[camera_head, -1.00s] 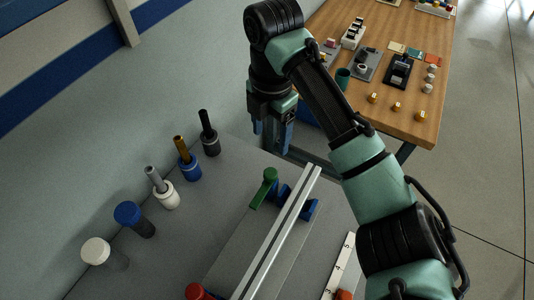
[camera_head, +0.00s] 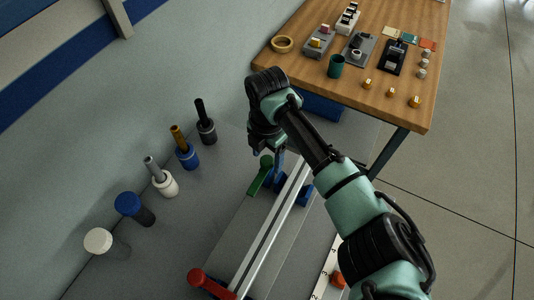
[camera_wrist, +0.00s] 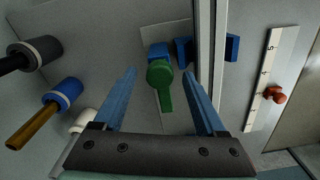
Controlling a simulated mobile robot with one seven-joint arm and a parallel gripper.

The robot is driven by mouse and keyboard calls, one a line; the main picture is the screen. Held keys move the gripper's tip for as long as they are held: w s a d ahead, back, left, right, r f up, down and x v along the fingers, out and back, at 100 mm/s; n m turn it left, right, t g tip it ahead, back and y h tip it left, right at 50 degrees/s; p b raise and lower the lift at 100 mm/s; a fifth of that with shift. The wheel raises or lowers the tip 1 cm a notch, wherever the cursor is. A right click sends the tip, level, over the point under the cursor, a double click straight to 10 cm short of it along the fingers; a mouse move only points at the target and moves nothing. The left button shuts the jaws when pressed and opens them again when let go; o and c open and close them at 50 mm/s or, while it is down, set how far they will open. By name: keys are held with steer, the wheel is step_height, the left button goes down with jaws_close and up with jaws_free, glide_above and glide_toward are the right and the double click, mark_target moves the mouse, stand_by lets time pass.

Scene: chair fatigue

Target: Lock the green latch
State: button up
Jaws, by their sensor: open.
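The green latch (camera_head: 261,174) is a lever with a round knob, on a blue mount (camera_head: 277,181) beside a pale metal rail (camera_head: 268,238). In the wrist view the green latch (camera_wrist: 161,82) lies between my finger lines, a little ahead of the fingertips' middle. My gripper (camera_head: 268,153) is just above the knob's end of the latch in the head view. In the wrist view my gripper (camera_wrist: 160,75) is open, its two blue fingers on either side of the latch.
A red lever (camera_head: 210,281) sits at the rail's near end. Several pegs stand to the left, including a blue one (camera_head: 188,155) and a white one (camera_head: 166,184). A numbered strip (camera_head: 325,268) with a red knob lies to the right. A wooden table (camera_head: 350,90) with small parts stands behind.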

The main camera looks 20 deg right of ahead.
jaws_close()
stand_by(0.3)
stand_by(1.1)
